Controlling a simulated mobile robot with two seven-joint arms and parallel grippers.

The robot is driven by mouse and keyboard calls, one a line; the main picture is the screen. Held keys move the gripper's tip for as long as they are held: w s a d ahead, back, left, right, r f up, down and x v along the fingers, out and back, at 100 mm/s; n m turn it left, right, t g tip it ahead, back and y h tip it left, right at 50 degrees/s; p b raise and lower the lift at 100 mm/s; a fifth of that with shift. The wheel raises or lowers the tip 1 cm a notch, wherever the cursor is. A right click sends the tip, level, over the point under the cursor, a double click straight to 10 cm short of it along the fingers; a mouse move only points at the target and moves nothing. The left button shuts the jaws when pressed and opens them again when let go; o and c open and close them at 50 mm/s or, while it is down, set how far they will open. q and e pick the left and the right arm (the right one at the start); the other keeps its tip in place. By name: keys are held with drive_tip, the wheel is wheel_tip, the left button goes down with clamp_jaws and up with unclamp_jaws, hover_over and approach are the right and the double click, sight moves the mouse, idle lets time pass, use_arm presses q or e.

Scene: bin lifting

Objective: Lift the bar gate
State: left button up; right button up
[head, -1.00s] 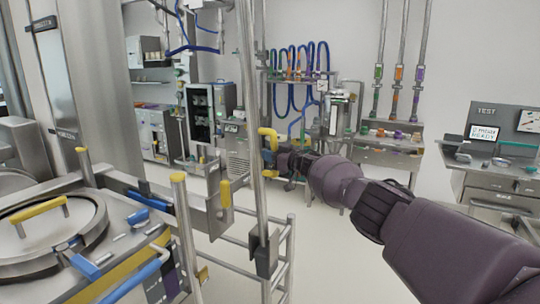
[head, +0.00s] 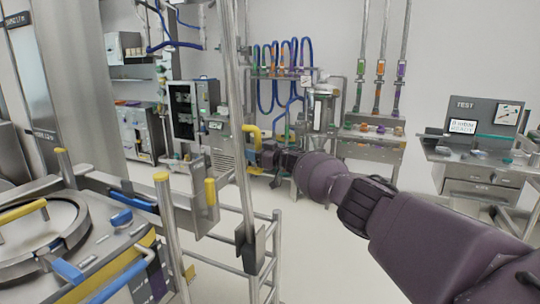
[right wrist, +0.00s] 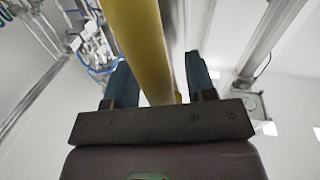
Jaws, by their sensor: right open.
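A long metal bar (head: 238,150) stands nearly upright in the head view, tilted slightly, with a dark bracket (head: 250,248) low on it. It looks like the bar gate. A yellow handle (head: 252,131) sits beside the bar, at the tip of my right gripper (head: 260,148). In the right wrist view the yellow handle (right wrist: 145,45) passes between the two blue-grey fingers of my right gripper (right wrist: 160,70). The fingers are open, with a gap on either side of it. My left gripper is not in view.
A metal railing (head: 265,270) stands below the bar. A vessel with a round lid (head: 45,222) and a post with a yellow cap (head: 162,178) are at left. A workbench (head: 485,165) is at the right. The floor between is clear.

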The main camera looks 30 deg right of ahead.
drive_tip(key=shift+s+d+r+p, duration=0.15)
drive_tip(key=shift+s+d+p, duration=0.2)
drive_tip(key=shift+s+p, duration=0.3)
drive_tip(key=shift+s+d+p, duration=0.15)
drive_tip(key=shift+s+p, duration=0.1)
drive_tip(key=shift+p, duration=0.15)
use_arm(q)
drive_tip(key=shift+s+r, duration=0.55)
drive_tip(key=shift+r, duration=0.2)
use_arm(e)
drive_tip(key=v, duration=0.8)
drive_tip(key=shift+s+f, duration=0.2)
drive_tip(key=shift+f, duration=0.05)
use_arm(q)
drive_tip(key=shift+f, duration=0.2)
